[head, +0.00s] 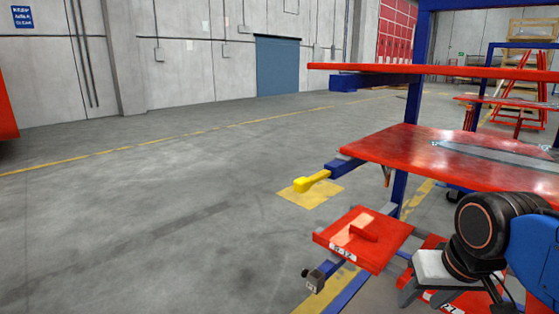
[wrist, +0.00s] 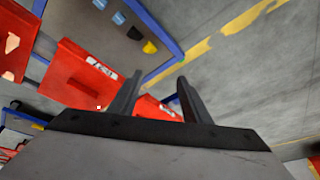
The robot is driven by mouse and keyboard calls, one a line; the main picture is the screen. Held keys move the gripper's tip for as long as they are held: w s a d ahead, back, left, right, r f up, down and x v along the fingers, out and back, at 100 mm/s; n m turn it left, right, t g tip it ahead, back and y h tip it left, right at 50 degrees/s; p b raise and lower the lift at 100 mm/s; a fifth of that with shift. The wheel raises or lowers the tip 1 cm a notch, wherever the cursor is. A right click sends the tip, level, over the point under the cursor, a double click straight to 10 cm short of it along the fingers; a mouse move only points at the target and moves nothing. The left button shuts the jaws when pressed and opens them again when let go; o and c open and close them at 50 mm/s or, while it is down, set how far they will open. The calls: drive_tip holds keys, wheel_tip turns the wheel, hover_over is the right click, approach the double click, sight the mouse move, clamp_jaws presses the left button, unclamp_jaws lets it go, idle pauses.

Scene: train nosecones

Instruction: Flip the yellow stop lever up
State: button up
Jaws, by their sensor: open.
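The yellow stop lever (head: 312,181) sticks out to the left from a blue bracket (head: 344,167) at the corner of the red rack, roughly level. A small yellow and black piece (wrist: 149,46) shows in the wrist view; I cannot tell if it is the lever. My gripper (wrist: 158,88) is open, its two dark fingers apart with nothing held between them. In the head view my gripper (head: 405,296) is at the lower right, below and right of the lever and apart from it. Part of it is hidden by my arm.
A red plate with a handle (head: 362,238) lies between my gripper and the lever. A red shelf (head: 400,150) and a blue post (head: 414,105) stand behind. A yellow square (head: 309,196) marks the floor under the lever. The floor to the left is clear.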

wheel_tip(320, 180, down, 4)
drive_tip(key=s, duration=0.3)
wheel_tip(320, 180, up, 36)
drive_tip(key=m+g, duration=0.4)
drive_tip(key=m, duration=0.4)
hover_over(302, 180)
wheel_tip(302, 180, down, 17)
drive_tip(key=shift+w+r, duration=0.1)
drive_tip(key=shift+c, duration=0.6)
clamp_jaws()
